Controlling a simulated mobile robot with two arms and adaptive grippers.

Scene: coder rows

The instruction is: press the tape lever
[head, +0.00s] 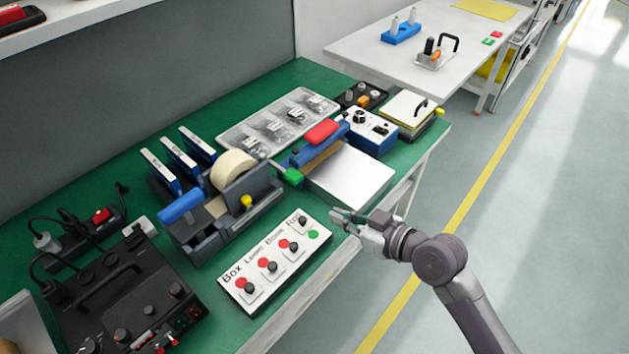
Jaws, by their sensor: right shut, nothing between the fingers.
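The tape dispenser is a dark grey machine (201,243) on the green bench, with a cream tape roll (233,171) in it. Its lever seems to be the blue handle (180,206) at its left front end, which stands raised above the body. A yellow knob sits on its right side. My right gripper (337,219) is shut and empty. It is over the bench's front edge, right of the dispenser and apart from it, just past the far end of the white button panel. My left gripper is not in view.
The white panel (236,285) with black knobs and red and green buttons lies in front of the dispenser. A black case (125,290) stands at left. A heat sealer with a silver plate (350,180) is beyond. Blue-and-white binders (160,172) stand behind. The floor at right is clear.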

